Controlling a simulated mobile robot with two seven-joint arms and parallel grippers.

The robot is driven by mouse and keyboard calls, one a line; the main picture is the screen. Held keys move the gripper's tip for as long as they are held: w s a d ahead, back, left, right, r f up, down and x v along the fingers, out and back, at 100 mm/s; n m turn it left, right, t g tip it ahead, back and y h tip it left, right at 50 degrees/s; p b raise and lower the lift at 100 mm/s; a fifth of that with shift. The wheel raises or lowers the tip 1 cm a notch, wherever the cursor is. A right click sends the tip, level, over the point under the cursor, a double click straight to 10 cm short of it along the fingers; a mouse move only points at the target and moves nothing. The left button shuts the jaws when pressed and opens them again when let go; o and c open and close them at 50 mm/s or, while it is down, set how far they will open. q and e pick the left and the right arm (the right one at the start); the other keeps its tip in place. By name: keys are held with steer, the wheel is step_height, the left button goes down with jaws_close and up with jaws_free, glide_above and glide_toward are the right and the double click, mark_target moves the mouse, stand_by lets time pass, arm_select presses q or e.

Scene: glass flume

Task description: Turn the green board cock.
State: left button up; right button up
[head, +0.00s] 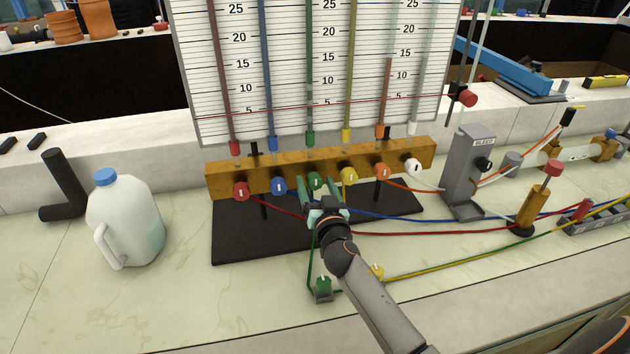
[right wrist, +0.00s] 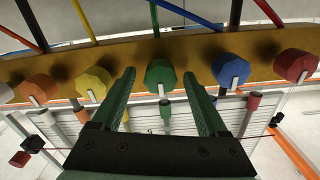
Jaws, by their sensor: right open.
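The green board cock (head: 316,178) is a faceted knob with a white pointer mark, on the front of the brass manifold bar (head: 222,183) below the green tube. My right gripper (head: 318,187) is open in front of it, partly hiding it in the head view. In the right wrist view, the green cock (right wrist: 160,76) shows between the two green fingertips (right wrist: 159,84), with a gap on each side. Its pointer runs along the fingers' direction there. I cannot tell how deep the fingertips reach around it. My left gripper is not in view.
The blue cock (head: 279,186) and yellow cock (head: 349,176) flank the green one closely; red, orange and white cocks are farther out. Coloured hoses cross the bench right of my arm. A small green-knobbed block (head: 323,289) lies below. A milk jug (head: 125,220) stands left.

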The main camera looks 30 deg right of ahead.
steer(key=shift+w+d, duration=0.15)
steer(key=shift+w, duration=0.4)
steer(key=shift+c, duration=0.3)
jaws_close()
